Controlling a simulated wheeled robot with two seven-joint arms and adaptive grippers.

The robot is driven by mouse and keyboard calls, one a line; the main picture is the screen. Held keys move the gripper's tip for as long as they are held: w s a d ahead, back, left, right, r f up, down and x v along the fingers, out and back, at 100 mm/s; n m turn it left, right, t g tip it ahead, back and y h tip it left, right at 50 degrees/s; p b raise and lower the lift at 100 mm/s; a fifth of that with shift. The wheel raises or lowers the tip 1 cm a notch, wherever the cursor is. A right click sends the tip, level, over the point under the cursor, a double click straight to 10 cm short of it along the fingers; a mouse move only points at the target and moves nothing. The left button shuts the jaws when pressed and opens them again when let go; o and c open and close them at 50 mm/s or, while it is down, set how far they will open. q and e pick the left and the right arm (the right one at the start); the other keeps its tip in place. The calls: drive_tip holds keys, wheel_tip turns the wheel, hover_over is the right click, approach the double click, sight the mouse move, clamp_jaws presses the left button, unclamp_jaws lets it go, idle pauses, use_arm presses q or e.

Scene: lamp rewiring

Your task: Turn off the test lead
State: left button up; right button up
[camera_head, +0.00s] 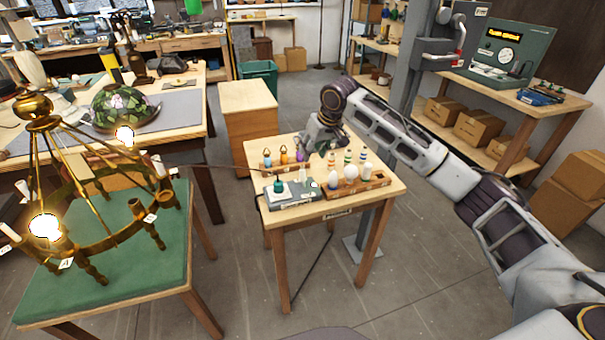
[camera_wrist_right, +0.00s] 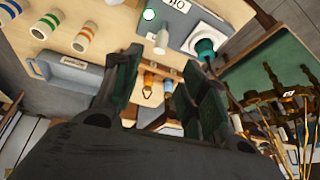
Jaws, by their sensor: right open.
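The test lead's grey box (camera_head: 291,199) sits on the small wooden table (camera_head: 263,231), at its front left. A dark green knob-like part (camera_head: 279,187) and small white parts stand on it. The box also shows at the top of the right wrist view (camera_wrist_right: 232,24), with a label partly cut off. A thin cable runs from the box's side towards the brass chandelier (camera_head: 97,240), where two bulbs glow. My right gripper (camera_head: 322,143) hangs over the back of the small table, open and empty. In the wrist view its fingers (camera_wrist_right: 163,90) stand apart. My left gripper is out of view.
A wooden tray (camera_head: 372,187) of bulbs and striped cylinders stands right of the box. Orange and purple small items (camera_head: 284,156) stand behind it. The chandelier rests on a green-topped table (camera_head: 120,282) at left. Floor in front is clear.

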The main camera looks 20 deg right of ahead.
sight(304, 170)
drive_tip(key=shift+f, duration=0.1)
drive_tip(key=shift+x, duration=6.8)
drive_tip(key=shift+c, duration=0.2)
clamp_jaws()
